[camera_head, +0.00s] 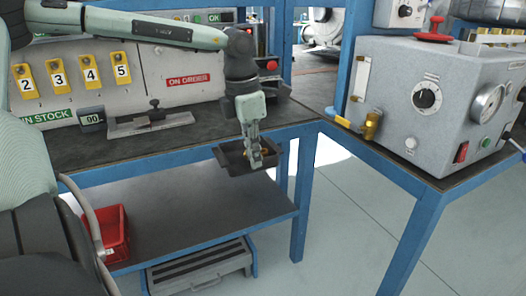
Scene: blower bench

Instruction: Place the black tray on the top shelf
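The black tray (232,161) hangs in the air just in front of the bench's front edge, above the lower shelf. Small orange-brown pieces show inside it, partly hidden by the fingers. My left gripper (255,160) points down over the tray, its fingers close together at the tray's near wall. It appears shut on that wall; the exact contact is too small to see. The dark bench top (205,125) lies behind the tray, and a grey lower shelf (200,232) lies beneath. My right gripper is not in view.
A red bin (117,238) stands at the lower shelf's left end; the rest of that shelf is clear. A metal fixture (150,121) sits on the bench top. A grey control box (425,100) with a brass fitting (372,124) stands on the right bench. A blue leg (303,195) stands nearby.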

